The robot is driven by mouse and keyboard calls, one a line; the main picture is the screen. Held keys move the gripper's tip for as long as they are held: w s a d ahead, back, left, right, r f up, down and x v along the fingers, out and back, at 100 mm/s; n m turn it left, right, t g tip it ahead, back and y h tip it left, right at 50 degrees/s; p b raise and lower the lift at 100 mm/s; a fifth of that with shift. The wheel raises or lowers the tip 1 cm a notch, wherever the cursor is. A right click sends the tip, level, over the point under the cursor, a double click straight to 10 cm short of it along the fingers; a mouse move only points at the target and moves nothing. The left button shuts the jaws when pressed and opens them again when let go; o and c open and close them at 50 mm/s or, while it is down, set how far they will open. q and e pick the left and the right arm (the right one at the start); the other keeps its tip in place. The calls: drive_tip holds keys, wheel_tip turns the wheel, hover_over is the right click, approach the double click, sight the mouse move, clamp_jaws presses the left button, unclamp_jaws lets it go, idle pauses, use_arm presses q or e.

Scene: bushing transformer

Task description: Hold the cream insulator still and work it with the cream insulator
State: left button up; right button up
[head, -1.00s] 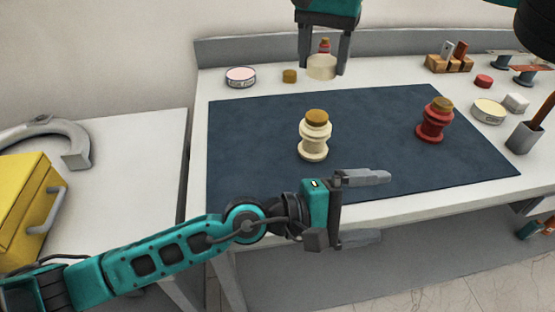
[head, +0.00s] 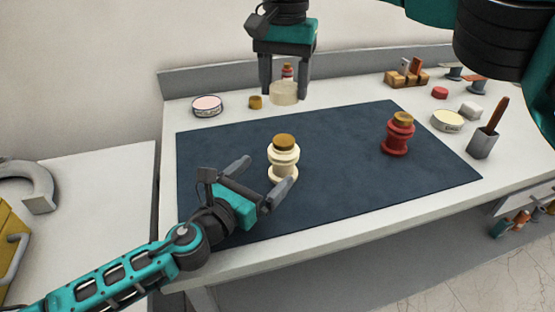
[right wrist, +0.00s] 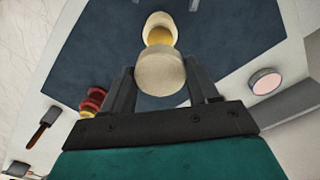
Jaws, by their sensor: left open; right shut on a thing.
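A cream insulator (head: 284,160) with a brown-gold top stands upright on the dark blue mat (head: 335,140). It also shows in the right wrist view (right wrist: 160,22), beyond the held piece. My left gripper (head: 256,183) is open and empty over the mat. Its fingers point toward the standing insulator's lower part; I cannot tell whether they touch it. My right gripper (head: 285,84) is shut on a second, shorter cream insulator piece (head: 285,95), held in the air behind the standing one. The held piece fills the middle of the right wrist view (right wrist: 160,72).
A red insulator (head: 398,138) with a gold top stands on the mat's right side. A pink-topped tin (head: 207,105) and a small gold piece (head: 255,102) sit behind the mat. A cream-topped tin (head: 447,121) and a grey cup with a tool (head: 483,142) stand at right.

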sight(284, 156)
use_arm(q)
drive_tip(key=x, duration=0.8)
drive_tip(key=shift+c, duration=0.4)
drive_tip(key=c, duration=1.2)
drive_tip(key=shift+c, duration=0.2)
use_arm(e)
drive_tip(key=shift+f, duration=5.1)
